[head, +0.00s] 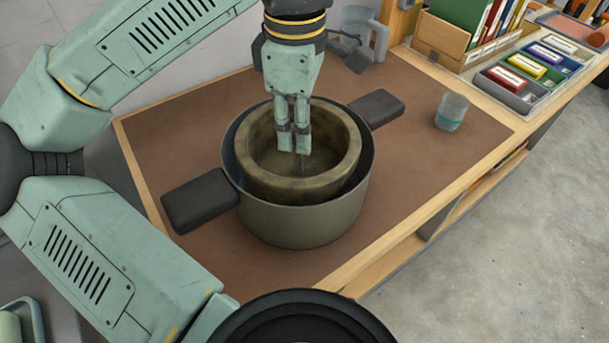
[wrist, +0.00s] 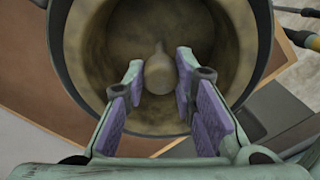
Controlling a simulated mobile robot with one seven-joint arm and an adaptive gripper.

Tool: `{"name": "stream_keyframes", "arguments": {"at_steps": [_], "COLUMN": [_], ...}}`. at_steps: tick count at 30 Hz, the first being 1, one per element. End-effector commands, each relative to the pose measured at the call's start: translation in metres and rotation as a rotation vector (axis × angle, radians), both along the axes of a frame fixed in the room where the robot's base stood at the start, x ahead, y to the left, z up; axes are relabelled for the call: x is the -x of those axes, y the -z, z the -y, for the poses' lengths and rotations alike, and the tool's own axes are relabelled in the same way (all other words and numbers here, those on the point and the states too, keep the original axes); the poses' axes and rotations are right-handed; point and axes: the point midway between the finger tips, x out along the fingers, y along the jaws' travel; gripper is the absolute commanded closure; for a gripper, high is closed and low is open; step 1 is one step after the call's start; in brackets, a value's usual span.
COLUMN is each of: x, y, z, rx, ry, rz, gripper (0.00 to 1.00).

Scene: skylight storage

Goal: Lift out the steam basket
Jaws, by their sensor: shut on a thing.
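The steam basket (head: 348,171) is a round, brownish bowl-like vessel with a thick rim. It sits inside a grey pot (head: 305,225) with two dark block handles. In the head view its rim shows slightly above the pot's rim, and its lower part is hidden in the pot. My gripper (head: 294,147) points down into the basket from above. In the wrist view my gripper (wrist: 158,75) has its fingers on either side of the basket's central knob (wrist: 160,72) and is shut on it. The basket (wrist: 240,50) surrounds the fingers, and the pot's dark rim shows around it.
A clear cup with a teal band (head: 452,111) stands right of the pot on the brown worktop (head: 420,170). A tray of coloured boxes (head: 530,70) and a wooden file holder (head: 445,35) stand at the back right. A grey object (head: 352,45) is behind the pot. The worktop's front right is clear.

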Motion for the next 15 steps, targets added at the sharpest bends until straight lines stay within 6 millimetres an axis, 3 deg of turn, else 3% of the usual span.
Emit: {"name": "stream_keyframes", "arguments": {"at_steps": [15], "x": [0.0], "y": [-0.033], "z": [0.0], "rx": [-0.001], "ry": [-0.001], "rz": [0.001], "gripper": [1.0]}}
